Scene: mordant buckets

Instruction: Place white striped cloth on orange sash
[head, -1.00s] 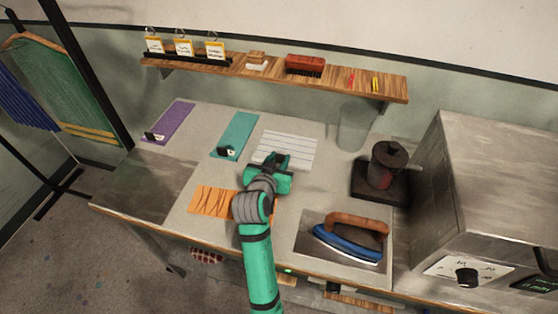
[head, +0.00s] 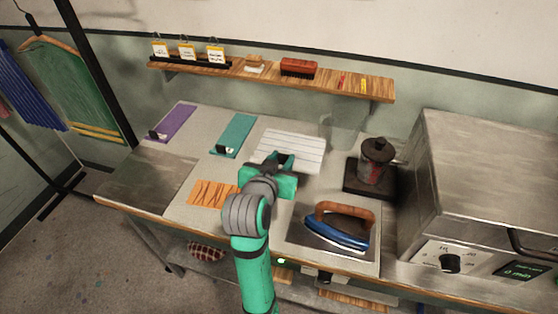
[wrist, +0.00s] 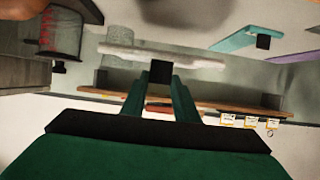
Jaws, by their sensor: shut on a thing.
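The white striped cloth (head: 291,147) is a pale flat rectangle with thin lines, at the back middle of the table in the head view. My gripper (head: 284,160) is shut on its near edge. In the wrist view the cloth (wrist: 195,61) shows edge-on as a white strip at the fingertips (wrist: 160,72), apparently clear of the table. The orange sash (head: 212,193) lies flat near the table's front edge, left of my gripper. Dark lines cross it, and my arm stands close to its right end.
A teal strip (head: 233,135) and a purple strip (head: 173,122) lie at the back left. A blue iron (head: 338,232) rests front right. A dark lidded pot (head: 374,165) and a large metal box (head: 475,185) stand right. A wooden shelf (head: 330,83) runs behind.

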